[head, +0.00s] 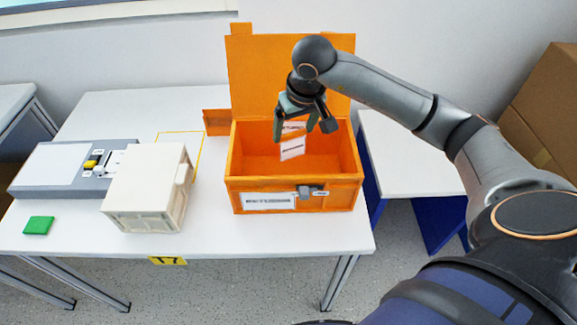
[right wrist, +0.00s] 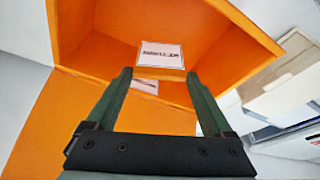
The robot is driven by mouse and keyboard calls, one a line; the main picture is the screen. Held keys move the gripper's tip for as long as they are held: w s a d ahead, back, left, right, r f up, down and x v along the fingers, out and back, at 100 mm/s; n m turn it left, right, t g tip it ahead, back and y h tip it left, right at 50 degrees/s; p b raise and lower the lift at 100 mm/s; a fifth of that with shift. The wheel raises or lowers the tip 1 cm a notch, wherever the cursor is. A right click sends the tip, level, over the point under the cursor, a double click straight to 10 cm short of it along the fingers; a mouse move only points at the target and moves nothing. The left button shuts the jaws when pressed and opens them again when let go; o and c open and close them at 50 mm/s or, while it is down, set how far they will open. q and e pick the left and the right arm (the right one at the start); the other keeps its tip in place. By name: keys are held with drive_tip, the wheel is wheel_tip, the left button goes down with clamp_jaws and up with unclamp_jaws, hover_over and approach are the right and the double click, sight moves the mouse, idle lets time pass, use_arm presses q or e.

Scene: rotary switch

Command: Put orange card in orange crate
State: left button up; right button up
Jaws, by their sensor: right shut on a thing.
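The orange crate (head: 335,197) stands open on the white table, its lid raised at the back. It also fills much of the right wrist view (right wrist: 95,35). My right gripper (head: 303,127) is over the crate's opening, pointing down. It is shut on the orange card (head: 292,148), which hangs from the fingers with its white label showing. In the right wrist view the card (right wrist: 160,72) is between the fingertips (right wrist: 160,78), against the orange interior. The card's lower end is hard to tell from the crate behind it. My left gripper is not in view.
A cream box (head: 147,195) stands left of the crate. A grey panel with a yellow switch (head: 90,163) and a green block (head: 39,225) lie farther left. A yellow outline (head: 200,150) marks the table behind the box. Cardboard (head: 545,105) stands at the right.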

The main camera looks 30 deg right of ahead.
sight(294, 154)
wheel_tip(294, 154, down, 8)
drive_tip(key=shift+f, duration=0.35)
drive_tip(key=shift+f, duration=0.25)
drive_tip(key=o, duration=1.5)
drive_tip(key=shift+r, duration=0.1)
drive_tip(key=shift+r, duration=0.1)
drive_tip(key=shift+r, duration=0.25)
drive_tip(key=v, duration=1.1)
drive_tip(key=shift+s+r, duration=0.15)
drive_tip(key=shift+r, duration=0.15)
